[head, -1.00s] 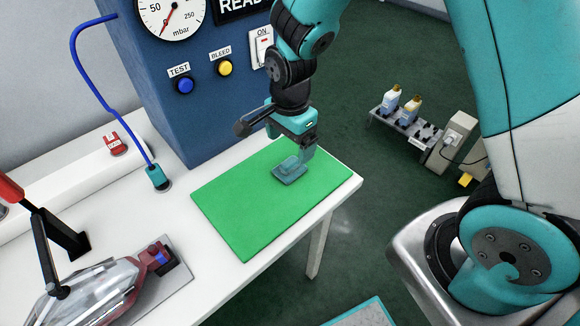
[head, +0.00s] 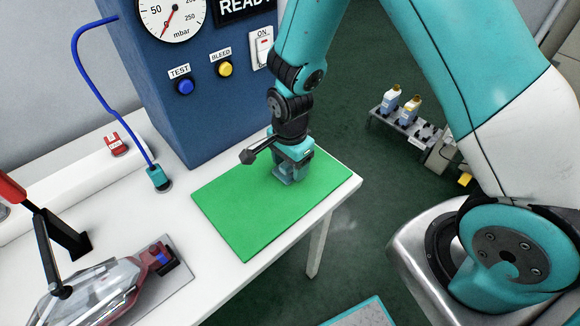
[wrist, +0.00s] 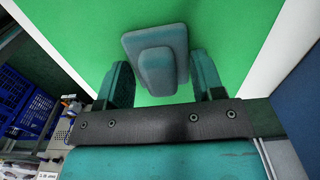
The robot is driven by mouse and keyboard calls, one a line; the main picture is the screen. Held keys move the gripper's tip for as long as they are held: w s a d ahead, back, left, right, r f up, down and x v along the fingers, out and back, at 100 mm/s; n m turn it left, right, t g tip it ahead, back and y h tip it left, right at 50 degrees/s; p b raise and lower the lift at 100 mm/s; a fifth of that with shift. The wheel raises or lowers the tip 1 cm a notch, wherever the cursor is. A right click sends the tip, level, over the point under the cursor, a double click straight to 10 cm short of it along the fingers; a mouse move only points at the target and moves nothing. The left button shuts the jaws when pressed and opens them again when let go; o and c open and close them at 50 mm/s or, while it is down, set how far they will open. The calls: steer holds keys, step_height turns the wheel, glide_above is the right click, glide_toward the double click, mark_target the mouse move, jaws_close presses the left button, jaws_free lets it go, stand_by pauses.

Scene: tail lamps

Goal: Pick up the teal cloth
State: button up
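The teal cloth (wrist: 155,57) lies folded on the green mat (head: 232,215), a flat square with a thicker raised block on top. In the wrist view it is between the two fingers of my gripper (wrist: 161,68), with a gap on each side. My gripper is open and points down at the cloth. In the head view my gripper (head: 287,175) is low over the right part of the mat and mostly hides the cloth. I cannot tell how far the fingertips are above the mat.
A blue test cabinet (head: 200,125) stands close behind the mat. A tail lamp (head: 95,292) in a fixture and a blue hose (head: 88,75) are at the left. The white table (head: 335,195) ends just right of the mat. The mat's near part is bare.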

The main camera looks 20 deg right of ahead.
steer(key=c, duration=0.4)
steer(key=shift+r, duration=0.1)
step_height(320, 180, up, 20)
stand_by(0.3)
